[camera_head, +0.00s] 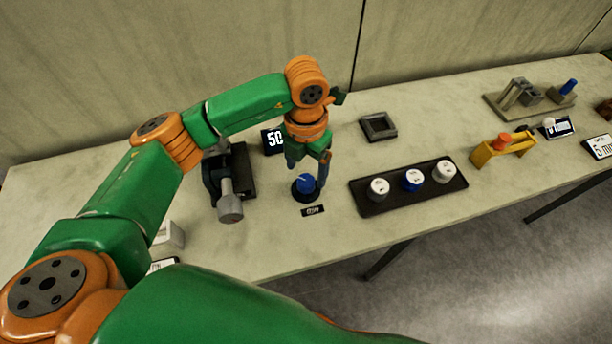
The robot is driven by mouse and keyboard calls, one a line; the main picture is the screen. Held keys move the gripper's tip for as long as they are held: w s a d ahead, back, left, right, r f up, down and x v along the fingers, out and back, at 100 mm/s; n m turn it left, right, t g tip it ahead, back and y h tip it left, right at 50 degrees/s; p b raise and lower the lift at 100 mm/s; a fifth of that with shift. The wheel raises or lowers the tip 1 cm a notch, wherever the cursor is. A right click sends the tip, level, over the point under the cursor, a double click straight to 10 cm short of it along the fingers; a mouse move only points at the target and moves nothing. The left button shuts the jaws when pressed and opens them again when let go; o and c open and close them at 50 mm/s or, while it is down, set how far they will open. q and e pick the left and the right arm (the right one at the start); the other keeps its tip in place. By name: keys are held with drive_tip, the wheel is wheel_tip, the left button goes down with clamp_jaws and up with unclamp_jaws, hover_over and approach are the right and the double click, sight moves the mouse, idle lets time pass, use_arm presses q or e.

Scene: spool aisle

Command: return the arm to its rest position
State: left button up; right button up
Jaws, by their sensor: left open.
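My left arm, green and orange, comes in from the left and reaches over the pale table. My left gripper (308,165) points down and is open. Its fingertips are just above or around a blue knob (305,183) on a round dark base. Whether the fingers touch the knob cannot be told from this view. My right gripper does not show.
A dark clamp-like device (230,208) and a "50" display (272,140) stand beside my arm. A square frame (378,126) and a yellow stand (485,152) are farther off.

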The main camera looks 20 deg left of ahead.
use_arm(q)
wheel_tip(320, 180, up, 4)
drive_tip(key=shift+f, duration=0.25)
